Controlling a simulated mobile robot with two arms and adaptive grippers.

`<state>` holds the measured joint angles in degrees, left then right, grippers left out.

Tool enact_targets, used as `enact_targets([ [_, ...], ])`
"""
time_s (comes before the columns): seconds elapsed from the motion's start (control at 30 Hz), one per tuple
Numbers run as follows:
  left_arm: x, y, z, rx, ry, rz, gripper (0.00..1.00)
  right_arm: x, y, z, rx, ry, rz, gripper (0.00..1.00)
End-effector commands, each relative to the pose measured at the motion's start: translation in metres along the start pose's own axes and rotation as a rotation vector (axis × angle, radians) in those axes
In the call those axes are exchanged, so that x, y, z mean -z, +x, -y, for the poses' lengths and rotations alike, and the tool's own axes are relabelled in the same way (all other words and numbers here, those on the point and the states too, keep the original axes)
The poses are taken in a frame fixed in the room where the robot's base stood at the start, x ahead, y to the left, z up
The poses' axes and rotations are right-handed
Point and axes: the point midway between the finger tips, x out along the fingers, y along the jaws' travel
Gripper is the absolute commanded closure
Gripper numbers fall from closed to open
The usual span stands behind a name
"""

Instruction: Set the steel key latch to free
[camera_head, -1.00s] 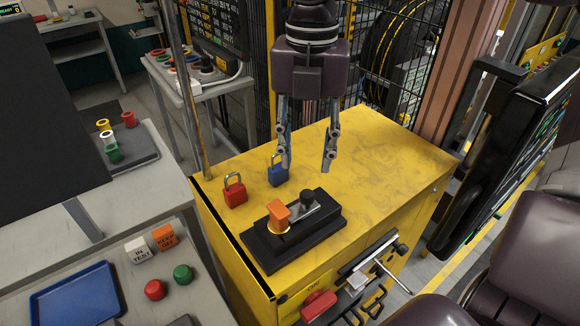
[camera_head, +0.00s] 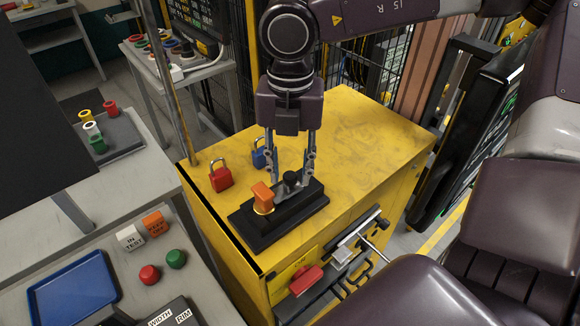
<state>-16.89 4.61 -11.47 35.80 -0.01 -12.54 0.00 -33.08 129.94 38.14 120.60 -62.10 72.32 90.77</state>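The steel key latch, a flat steel strip with a black knob (camera_head: 291,180), sits on a black base block (camera_head: 265,235) on top of the yellow cabinet. An orange key (camera_head: 263,195) stands upright in a ring at the block's left end, beside the strip. My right gripper (camera_head: 290,178) points down with fingers apart, one on each side of the knob. I cannot tell whether a finger touches it. The fingers partly hide the strip. My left gripper is not in view.
A red padlock (camera_head: 220,177) and a blue padlock (camera_head: 260,155) stand behind the block, the blue one close to the left finger. The cabinet front carries a red handle (camera_head: 306,280) and a steel bar (camera_head: 352,242). The cabinet top (camera_head: 370,135) is clear to the right.

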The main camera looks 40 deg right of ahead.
Motion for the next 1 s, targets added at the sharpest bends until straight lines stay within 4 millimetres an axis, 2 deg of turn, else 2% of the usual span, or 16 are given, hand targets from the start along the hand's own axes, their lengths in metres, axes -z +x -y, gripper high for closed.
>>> enact_targets([
  [0.03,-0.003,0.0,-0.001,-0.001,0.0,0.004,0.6,0.0,0.0,0.0,0.0,0.0,0.0,0.76],
  [0.27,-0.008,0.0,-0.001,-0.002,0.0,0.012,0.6,0.0,0.0,0.0,0.0,0.0,0.0,1.0],
  [0.57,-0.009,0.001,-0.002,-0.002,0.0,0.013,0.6,-0.001,0.0,0.001,-0.001,0.001,0.001,1.0],
  [0.8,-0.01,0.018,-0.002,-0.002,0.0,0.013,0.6,-0.022,0.001,0.019,-0.003,0.003,0.006,1.0],
  [1.0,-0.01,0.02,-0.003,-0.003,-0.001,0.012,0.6,-0.029,-0.001,0.027,-0.001,-0.001,0.003,1.0],
])
